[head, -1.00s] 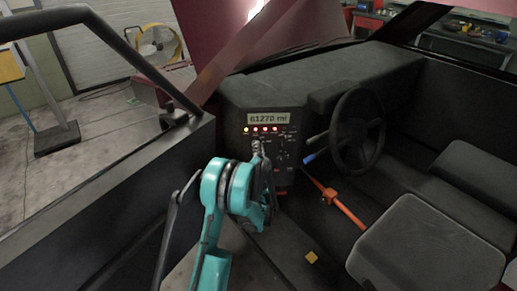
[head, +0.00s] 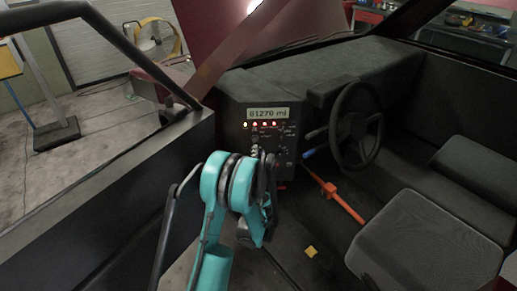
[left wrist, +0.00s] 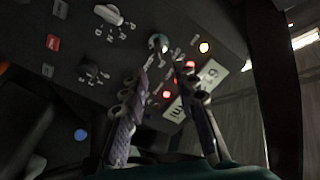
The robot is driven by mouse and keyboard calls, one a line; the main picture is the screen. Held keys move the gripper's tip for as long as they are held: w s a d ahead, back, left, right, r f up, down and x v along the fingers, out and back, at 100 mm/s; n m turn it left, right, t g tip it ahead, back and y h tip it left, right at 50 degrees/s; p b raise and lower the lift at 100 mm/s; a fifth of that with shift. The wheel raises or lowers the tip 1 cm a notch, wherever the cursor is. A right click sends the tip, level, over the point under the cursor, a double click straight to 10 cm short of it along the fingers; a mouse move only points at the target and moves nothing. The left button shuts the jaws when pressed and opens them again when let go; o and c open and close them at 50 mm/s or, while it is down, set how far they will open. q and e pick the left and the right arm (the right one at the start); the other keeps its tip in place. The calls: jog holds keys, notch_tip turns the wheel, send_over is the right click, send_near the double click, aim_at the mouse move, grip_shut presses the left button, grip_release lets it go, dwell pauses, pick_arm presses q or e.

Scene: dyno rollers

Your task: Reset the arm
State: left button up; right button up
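My left arm comes in from the lower left of the head view with a teal wrist. My left gripper (head: 258,157) is in front of the dashboard's control panel (head: 283,145), mostly hidden behind the wrist. In the left wrist view my left gripper (left wrist: 165,65) has its two fingers apart with nothing between them. A round grey knob (left wrist: 158,42) is just past the fingertips; I cannot tell whether they touch it. The mileage display (head: 268,113) reads 61270 mi above a row of lit lamps. My right gripper is not in view.
The steering wheel (head: 357,125) and a blue-tipped lever (head: 309,153) are right of the panel. An orange bar (head: 340,200) slants across the footwell. A dark seat (head: 425,245) is at lower right, the car door (head: 140,205) at left. A yellow piece (head: 311,252) lies on the floor.

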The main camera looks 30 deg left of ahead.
pick_arm(q)
jog(key=shift+s+d, duration=0.15)
jog(key=shift+s, duration=0.05)
dwell(0.4)
jog(key=s+d+r+n+g+h, duration=0.2)
jog(key=s+d+r+n+g, duration=0.25)
jog(key=s+r, duration=0.5)
jog(key=s+d+f+m+g+h, duration=0.1)
jog(key=s+d+f+g+h, duration=0.1)
jog(key=s+d, duration=0.6)
jog(key=s+d+f+m+g+h, duration=0.1)
jog(key=s+d+f+h, duration=0.2)
jog(key=s+d, duration=0.6)
jog(key=s+h, duration=0.2)
jog(key=s, duration=0.3)
jog(key=shift+s+d+g+h, duration=0.25)
jog(key=shift+s+g+h, duration=0.05)
jog(key=shift+g, duration=0.05)
jog(key=shift+o, duration=0.2)
jog(key=shift+r, duration=0.1)
